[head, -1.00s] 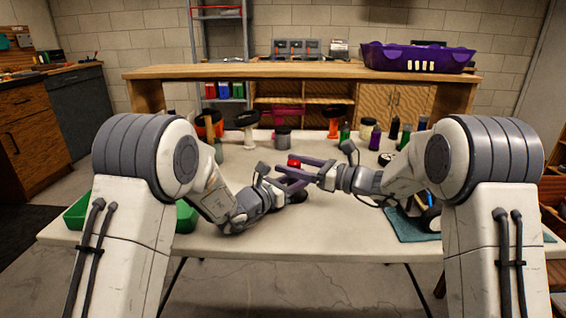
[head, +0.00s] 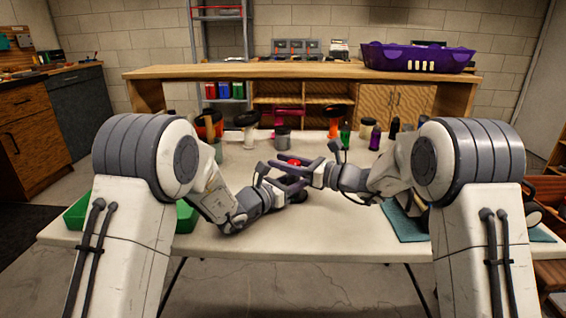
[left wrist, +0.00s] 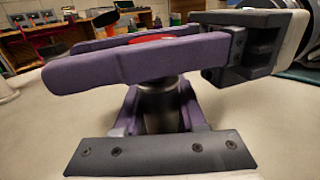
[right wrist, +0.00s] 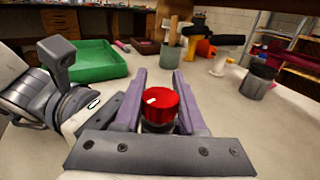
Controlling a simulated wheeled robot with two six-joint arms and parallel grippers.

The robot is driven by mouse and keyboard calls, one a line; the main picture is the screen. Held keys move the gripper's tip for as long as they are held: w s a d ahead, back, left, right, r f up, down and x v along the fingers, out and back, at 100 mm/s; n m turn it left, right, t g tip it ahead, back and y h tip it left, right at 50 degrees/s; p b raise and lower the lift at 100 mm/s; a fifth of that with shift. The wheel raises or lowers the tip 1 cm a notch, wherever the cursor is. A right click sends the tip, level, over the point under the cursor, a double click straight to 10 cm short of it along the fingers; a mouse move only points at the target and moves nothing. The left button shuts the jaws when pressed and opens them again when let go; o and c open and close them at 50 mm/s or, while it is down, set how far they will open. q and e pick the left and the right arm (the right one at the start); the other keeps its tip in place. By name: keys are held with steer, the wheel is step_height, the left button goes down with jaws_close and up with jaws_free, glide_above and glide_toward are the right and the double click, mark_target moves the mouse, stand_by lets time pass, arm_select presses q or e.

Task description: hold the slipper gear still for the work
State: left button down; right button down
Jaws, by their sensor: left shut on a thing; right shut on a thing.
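A round part with a red cap (right wrist: 160,104) and a dark body (left wrist: 158,106) stands upright between my grippers; I cannot make out gear teeth on it. My left gripper (left wrist: 160,98) is shut on the dark body, low down. My right gripper (head: 279,162) is shut on the red cap, its purple fingers lying across just above the left ones. In the left wrist view, the right fingers hide most of the cap. In the head view only the top of the red cap (head: 294,162) shows between the fingers.
A green bin (right wrist: 82,60) stands on the table's left side. A blue mat (head: 405,224) lies at the right, partly behind my arm. A grey cup (head: 282,138) and several bottles stand farther back. The front middle of the white table (head: 300,240) is clear.

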steer(key=shift+t, duration=0.3)
steer(key=m+t+h, duration=0.3)
steer(key=m+t, duration=0.1)
steer(key=shift+w+d+h, duration=0.2)
steer(key=shift+w+h, duration=0.2)
steer(key=shift+w+d+m+t+h, duration=0.1)
steer(key=shift+d+m+t+h, duration=0.05)
steer(key=shift+m+t+h, duration=0.35)
steer(key=shift+w+d+m+t+h, duration=0.1)
steer(key=shift+d+m+t+h, duration=0.05)
steer(key=shift+m+t+h, duration=0.35)
steer(key=shift+c, duration=2.3)
jaws_free()
steer(key=v, duration=1.2)
steer(key=shift+s+a, duration=0.1)
